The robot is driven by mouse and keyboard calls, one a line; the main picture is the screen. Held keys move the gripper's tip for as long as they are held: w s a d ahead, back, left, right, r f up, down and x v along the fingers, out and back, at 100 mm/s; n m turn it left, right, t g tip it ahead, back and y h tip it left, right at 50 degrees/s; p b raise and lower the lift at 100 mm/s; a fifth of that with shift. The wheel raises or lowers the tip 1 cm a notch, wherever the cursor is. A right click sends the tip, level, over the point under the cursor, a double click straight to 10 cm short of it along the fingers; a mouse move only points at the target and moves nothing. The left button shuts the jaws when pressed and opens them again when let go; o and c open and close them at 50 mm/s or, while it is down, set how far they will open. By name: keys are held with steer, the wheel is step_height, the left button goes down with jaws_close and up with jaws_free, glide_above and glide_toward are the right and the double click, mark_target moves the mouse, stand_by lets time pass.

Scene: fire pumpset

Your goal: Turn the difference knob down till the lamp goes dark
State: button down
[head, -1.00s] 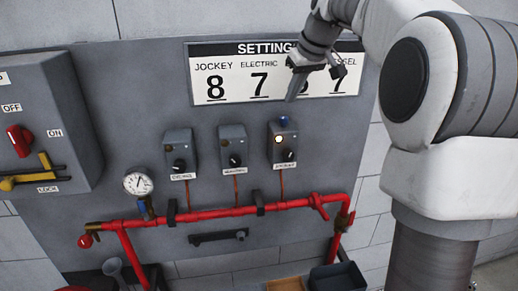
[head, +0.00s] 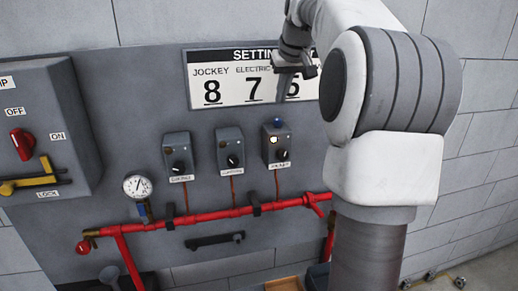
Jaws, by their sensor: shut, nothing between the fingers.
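Three grey switch boxes hang in a row on the panel: a left box (head: 176,146), a middle box (head: 229,146) and a right box (head: 286,133). Each has a black knob low on its front: left knob (head: 178,167), middle knob (head: 232,160), right knob (head: 281,154). Their labels are too small to read surely, so I cannot tell which is the difference knob. A pale lamp (head: 273,140) glows on the right box; a blue piece (head: 278,122) sits on top. My gripper (head: 282,98) is shut and empty, pointing down above the right box, touching no knob.
A settings board (head: 232,88) hangs behind my gripper, partly covered by my arm. A red pipe (head: 200,218) with a gauge (head: 137,187) runs below the boxes. A grey cabinet (head: 75,120) with red and yellow handles stands at left. My arm fills the right side.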

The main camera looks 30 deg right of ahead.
mark_target(278, 130)
step_height(278, 130, down, 7)
steer(key=b, duration=0.6)
steer(key=shift+w+d+r+p, duration=0.1)
steer(key=shift+w+d+p, duration=0.05)
steer(key=shift+w+p, duration=0.2)
stand_by(0.8)
steer(key=shift+s+d+p, duration=0.1)
steer(key=shift+d+p, duration=0.2)
steer(key=shift+p, duration=0.65)
stand_by(0.5)
steer(key=shift+s, duration=0.1)
